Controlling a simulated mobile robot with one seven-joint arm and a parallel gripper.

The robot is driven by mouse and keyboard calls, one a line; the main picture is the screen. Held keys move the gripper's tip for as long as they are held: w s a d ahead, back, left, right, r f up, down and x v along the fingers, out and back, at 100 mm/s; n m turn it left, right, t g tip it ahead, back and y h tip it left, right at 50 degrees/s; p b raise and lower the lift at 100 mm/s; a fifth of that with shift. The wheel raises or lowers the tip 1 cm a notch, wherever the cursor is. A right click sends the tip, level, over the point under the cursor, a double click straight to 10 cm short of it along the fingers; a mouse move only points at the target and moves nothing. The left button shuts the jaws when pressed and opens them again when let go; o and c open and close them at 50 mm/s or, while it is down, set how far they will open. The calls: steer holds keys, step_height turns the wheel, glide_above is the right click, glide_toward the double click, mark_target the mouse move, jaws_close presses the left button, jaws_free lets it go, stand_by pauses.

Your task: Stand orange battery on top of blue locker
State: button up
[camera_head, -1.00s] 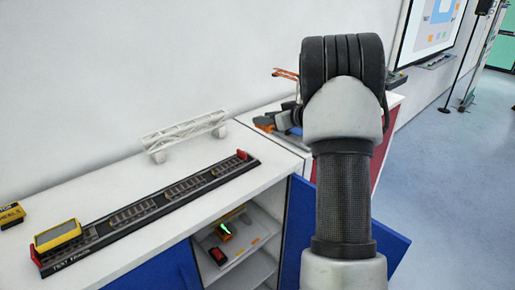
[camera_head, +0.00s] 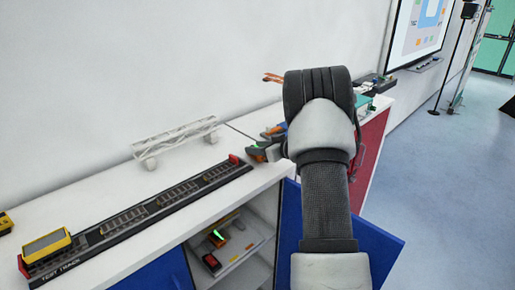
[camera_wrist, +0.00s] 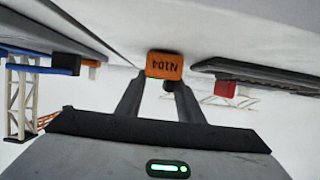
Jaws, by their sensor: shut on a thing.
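The orange battery (camera_wrist: 165,66), marked N104, is between the fingertips of my gripper (camera_wrist: 160,83) in the wrist view, with its lettering upside down. My gripper is shut on it. In the head view my gripper (camera_head: 264,151) is low at the right end of the blue locker's white top, near the red end of the test track. The blue locker (camera_head: 158,275) has a white top and an open blue door at its right. My arm hides part of that door. Whether the battery touches the top I cannot tell.
A black test track (camera_head: 140,215) with a yellow wagon (camera_head: 47,246) runs along the top. A white truss (camera_head: 175,138) stands behind it. A red cabinet (camera_head: 372,140) adjoins at the right. Inside the locker, a shelf (camera_head: 238,252) holds small items.

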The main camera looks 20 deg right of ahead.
steer(key=shift+f, duration=0.15)
steer(key=o, duration=1.2)
steer(key=v, duration=1.2)
